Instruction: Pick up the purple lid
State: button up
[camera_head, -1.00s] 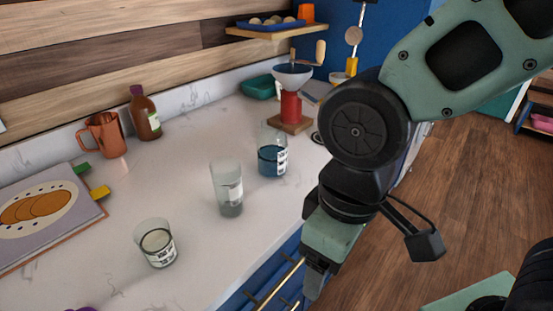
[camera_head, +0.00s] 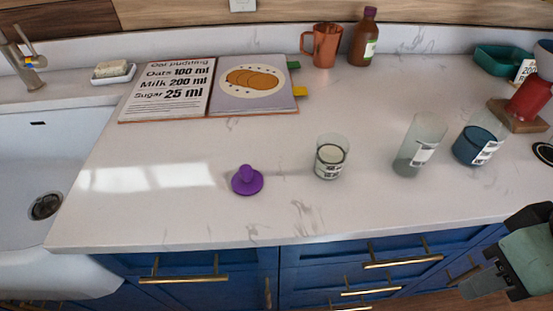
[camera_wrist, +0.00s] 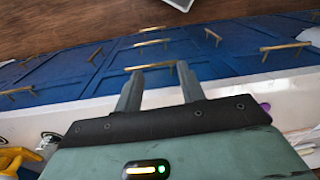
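The purple lid (camera_head: 247,181) lies on the white counter in the head view, with its round knob upward. It is left of a short glass with pale contents (camera_head: 331,158), with clear counter around it. A small purple patch (camera_wrist: 266,107) at the right of the wrist view may be the same lid, mostly hidden behind my gripper's body. My gripper (camera_head: 482,284) is at the lower right of the head view, beyond the counter's front edge and well away from the lid. In the wrist view its two fingers (camera_wrist: 158,82) stand apart with nothing between them.
A tall glass (camera_head: 419,146) and a glass with blue contents (camera_head: 477,146) stand to the right. An open recipe book (camera_head: 210,88), copper jug (camera_head: 322,45) and brown bottle (camera_head: 364,38) are behind. A sink (camera_head: 40,160) is left. Blue drawers (camera_head: 190,270) with brass handles front the counter.

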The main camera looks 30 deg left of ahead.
aim_at(248, 181)
jog(key=l+u, duration=0.15)
jog(key=u, duration=1.15)
jog(key=i+l, duration=0.05)
